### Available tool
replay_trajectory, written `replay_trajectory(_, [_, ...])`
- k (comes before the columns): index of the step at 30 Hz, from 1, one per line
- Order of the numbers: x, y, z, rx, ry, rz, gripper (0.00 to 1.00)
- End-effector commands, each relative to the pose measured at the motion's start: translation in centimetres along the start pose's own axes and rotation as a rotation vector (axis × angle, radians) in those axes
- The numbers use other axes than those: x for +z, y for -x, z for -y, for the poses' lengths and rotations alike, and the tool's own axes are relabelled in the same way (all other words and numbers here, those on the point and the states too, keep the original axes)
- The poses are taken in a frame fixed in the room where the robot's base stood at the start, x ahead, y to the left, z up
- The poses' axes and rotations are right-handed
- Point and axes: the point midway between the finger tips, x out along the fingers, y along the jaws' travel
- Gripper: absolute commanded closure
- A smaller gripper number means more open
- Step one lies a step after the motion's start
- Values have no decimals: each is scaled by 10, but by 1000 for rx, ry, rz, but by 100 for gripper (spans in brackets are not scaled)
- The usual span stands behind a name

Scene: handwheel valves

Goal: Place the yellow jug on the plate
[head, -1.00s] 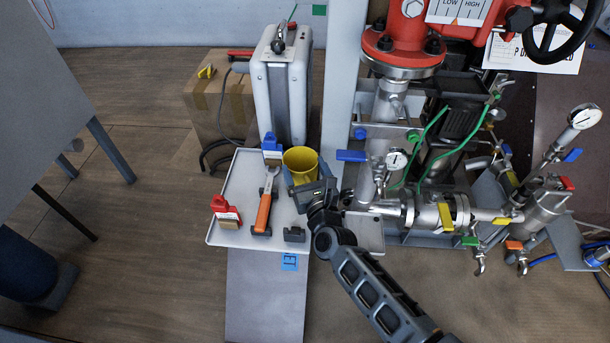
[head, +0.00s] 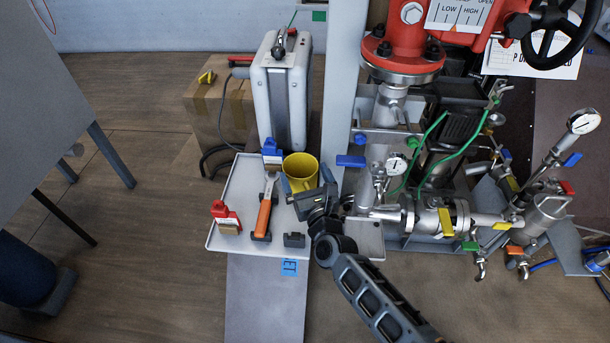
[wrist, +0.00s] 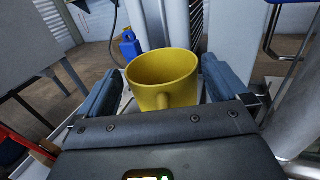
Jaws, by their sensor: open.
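The yellow jug (head: 301,168) stands upright at the back of a pale tray (head: 232,183). It also shows in the wrist view (wrist: 162,75), with its open mouth up and its handle facing my gripper. My gripper (head: 304,182) is open, low at the near side of the jug. In the wrist view its two fingers (wrist: 160,85) lie to the left and right of the jug, with a visible gap at each side. The jug's base is hidden by the gripper body. I see no separate dish-like plate and cannot tell which surface is the plate.
On the tray are an orange-handled wrench (head: 264,212), a red-topped item (head: 225,216), a blue-topped item (head: 271,153) and a small dark block (head: 294,240). A silver case (head: 282,95) stands behind. Pipes and valves (head: 430,215) crowd the right side, close to my arm.

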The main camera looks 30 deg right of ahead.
Motion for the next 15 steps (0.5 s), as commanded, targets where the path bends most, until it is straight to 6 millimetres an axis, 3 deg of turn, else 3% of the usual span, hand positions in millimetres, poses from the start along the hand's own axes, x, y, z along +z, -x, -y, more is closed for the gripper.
replay_trajectory(9, [-2,66,1,2,0,-6,0])
replay_trajectory(15, [-2,99,0,1,0,-4,0])
